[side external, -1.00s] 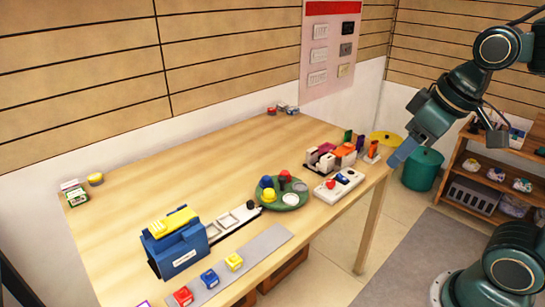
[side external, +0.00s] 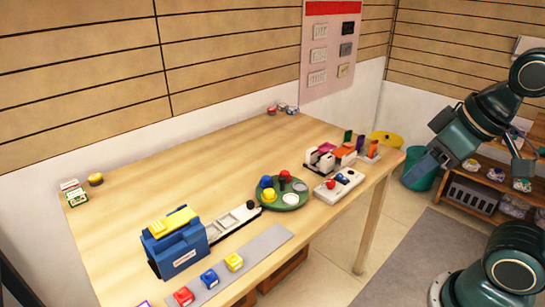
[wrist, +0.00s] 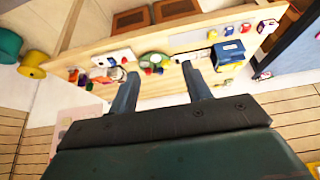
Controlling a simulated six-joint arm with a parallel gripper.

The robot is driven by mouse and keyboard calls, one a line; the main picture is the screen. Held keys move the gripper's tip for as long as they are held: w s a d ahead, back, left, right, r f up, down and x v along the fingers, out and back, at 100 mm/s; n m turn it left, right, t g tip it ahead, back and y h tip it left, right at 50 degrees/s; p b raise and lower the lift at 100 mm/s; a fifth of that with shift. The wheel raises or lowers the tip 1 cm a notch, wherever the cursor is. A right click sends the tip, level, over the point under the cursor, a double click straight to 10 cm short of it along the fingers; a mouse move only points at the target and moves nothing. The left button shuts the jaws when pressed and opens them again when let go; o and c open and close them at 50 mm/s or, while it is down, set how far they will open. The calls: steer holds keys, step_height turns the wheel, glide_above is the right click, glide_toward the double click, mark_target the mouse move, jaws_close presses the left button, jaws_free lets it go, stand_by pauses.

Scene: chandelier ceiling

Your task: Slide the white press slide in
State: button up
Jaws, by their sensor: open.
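The blue press (side external: 180,250) with a yellow top stands at the near left of the table in the side view, and it also shows in the wrist view (wrist: 229,54). Its white slide (side external: 228,228) sticks out of the press to the right, with a black knob (side external: 251,205) at its outer end. My gripper (side external: 424,172) hangs off the right end of the table, far from the slide. In the wrist view my gripper (wrist: 160,70) has its two fingers spread, with nothing held between them.
A round green tray (side external: 282,204) with coloured pieces stands right of the knob. A white panel (side external: 338,187) and a group of small holders (side external: 330,158) are further right. A grey strip (side external: 268,243) with coloured blocks runs along the front edge. The back middle of the table is clear.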

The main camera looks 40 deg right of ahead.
steer(key=shift+c, duration=0.8)
steer(key=w+r+g, duration=0.2)
steer(key=w+r, duration=0.2)
steer(key=w, duration=0.8)
steer(key=g, duration=0.4)
glide_above(250, 201)
step_height(250, 201, down, 20)
step_height(250, 201, down, 14)
steer(key=shift+r, duration=0.2)
